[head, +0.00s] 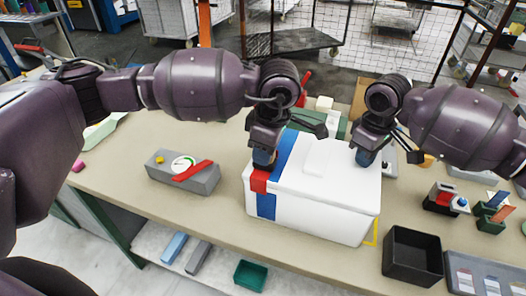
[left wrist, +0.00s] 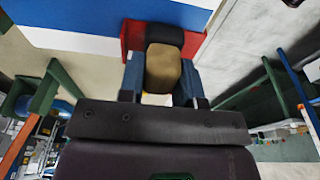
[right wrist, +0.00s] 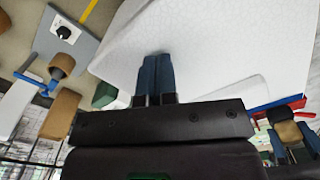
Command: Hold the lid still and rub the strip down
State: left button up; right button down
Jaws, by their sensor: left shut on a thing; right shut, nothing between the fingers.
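A white box with a white lid (head: 345,185) stands on the bench. A blue strip (head: 283,152) runs over the lid's left part, and blue also shows on the box front. A red patch (head: 259,181) lies at the lid's edge; it also shows in the left wrist view (left wrist: 133,38). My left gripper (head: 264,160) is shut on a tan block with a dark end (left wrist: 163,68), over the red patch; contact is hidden. My right gripper (head: 366,158) is shut and empty, its tips at the lid's right part in the right wrist view (right wrist: 155,75).
A grey block with a dial and red bar (head: 183,172) lies left of the box. A black open bin (head: 412,258) stands to the right, near a grey tray (head: 485,275). Small fixtures (head: 445,198) stand at the right. A yellow marking (head: 374,232) shows beside the box.

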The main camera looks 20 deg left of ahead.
pick_arm(q)
jog(key=shift+w+f, duration=0.1)
jog(key=shift+w, duration=0.35)
pick_arm(e)
jog(key=shift+s+d+f, duration=0.1)
jog(key=shift+f, duration=0.25)
pick_arm(q)
jog(key=shift+r, duration=0.2)
jog(key=shift+r, duration=0.65)
jog(key=shift+s, duration=0.1)
jog(key=s+r, duration=0.2)
jog(key=s, duration=0.6)
jog(key=shift+a, duration=0.15)
